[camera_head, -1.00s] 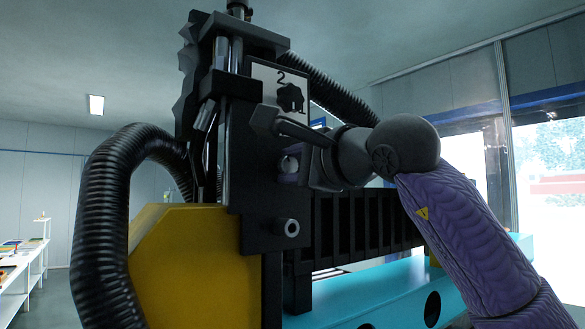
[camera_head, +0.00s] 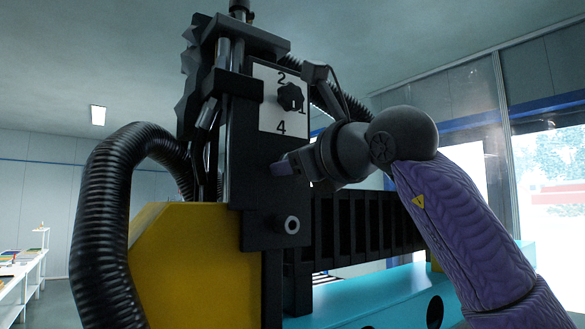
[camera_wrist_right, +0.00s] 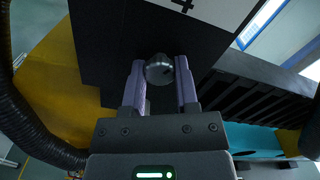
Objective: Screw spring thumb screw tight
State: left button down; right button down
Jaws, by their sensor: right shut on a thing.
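How far the screw is threaded in cannot be told. My left gripper is in neither view.
A white plate (camera_head: 268,112) with numbers carries a black star-shaped knob (camera_head: 290,96) just above my gripper. A round metal-ringed fitting (camera_head: 291,225) sits below. A black corrugated hose (camera_head: 90,215) loops at the left, beside the yellow housing (camera_head: 200,265).

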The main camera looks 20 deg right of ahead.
jog(key=m, duration=0.2)
jog(key=m+b, duration=0.1)
jog(key=m, duration=0.3)
jog(key=shift+f+m, duration=0.25)
jog(key=shift+m, duration=0.05)
jog(key=m+b, duration=0.1)
jog(key=m, duration=0.4)
jog(key=shift+a+r+m+b, duration=0.1)
jog(key=shift+m+b, duration=0.25)
jog(key=shift+m, duration=0.05)
jog(key=shift+c, duration=1.8)
grip_release()
jog(key=shift+r, duration=0.1)
jog(key=shift+s, duration=0.1)
